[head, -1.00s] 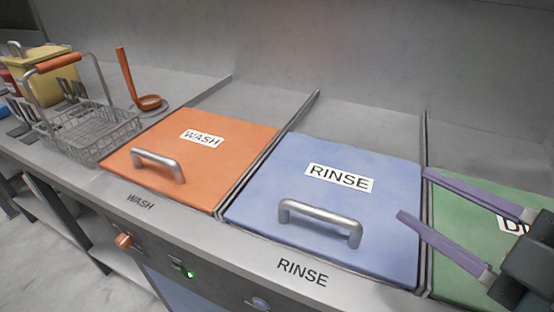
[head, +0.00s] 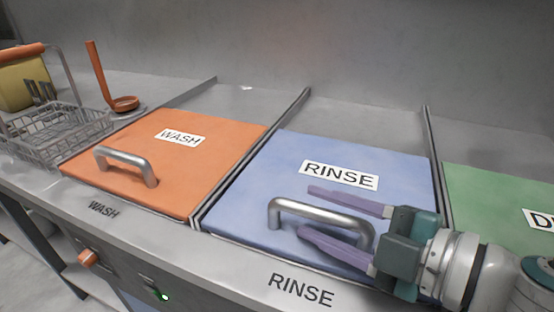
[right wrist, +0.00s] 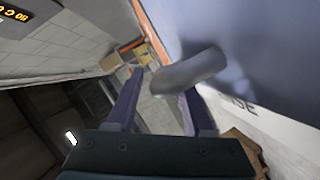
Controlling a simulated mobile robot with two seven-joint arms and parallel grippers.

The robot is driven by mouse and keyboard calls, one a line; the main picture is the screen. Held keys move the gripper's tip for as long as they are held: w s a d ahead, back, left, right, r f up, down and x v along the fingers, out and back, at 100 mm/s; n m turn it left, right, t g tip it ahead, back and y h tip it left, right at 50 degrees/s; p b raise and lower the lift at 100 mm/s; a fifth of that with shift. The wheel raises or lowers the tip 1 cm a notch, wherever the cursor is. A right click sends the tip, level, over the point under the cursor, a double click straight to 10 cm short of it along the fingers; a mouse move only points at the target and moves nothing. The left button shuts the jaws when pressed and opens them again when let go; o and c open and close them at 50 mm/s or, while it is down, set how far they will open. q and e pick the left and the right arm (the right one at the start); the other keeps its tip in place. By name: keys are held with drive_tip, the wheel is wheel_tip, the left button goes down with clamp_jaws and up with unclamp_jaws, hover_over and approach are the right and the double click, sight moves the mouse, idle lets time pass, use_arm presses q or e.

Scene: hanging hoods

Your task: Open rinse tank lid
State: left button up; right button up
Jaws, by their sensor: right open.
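The rinse tank lid (head: 260,180) is a closed, flat blue panel with a white RINSE label. Its silver bar handle (head: 318,215) stands near the front edge. My right gripper (head: 304,211) comes in from the right, open, its two purple fingers on either side of the handle bar in the head view. In the right wrist view, the grey handle (right wrist: 190,72) lies at the fingertips, overlapping the right-hand finger; I cannot tell whether they touch. The jaws are not closed on it. My left gripper is in neither view.
The orange WASH lid (head: 170,160) lies shut to the left, and a green lid (head: 500,205) lies to the right. A wire basket (head: 60,130) and an orange ladle (head: 100,75) stand at the far left. A grey wall (head: 380,50) rises behind.

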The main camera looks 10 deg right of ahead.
drive_tip(key=shift+w+a, duration=0.25)
drive_tip(key=shift+w, duration=0.15)
drive_tip(key=shift+c, duration=0.3)
clamp_jaws()
idle(0.9)
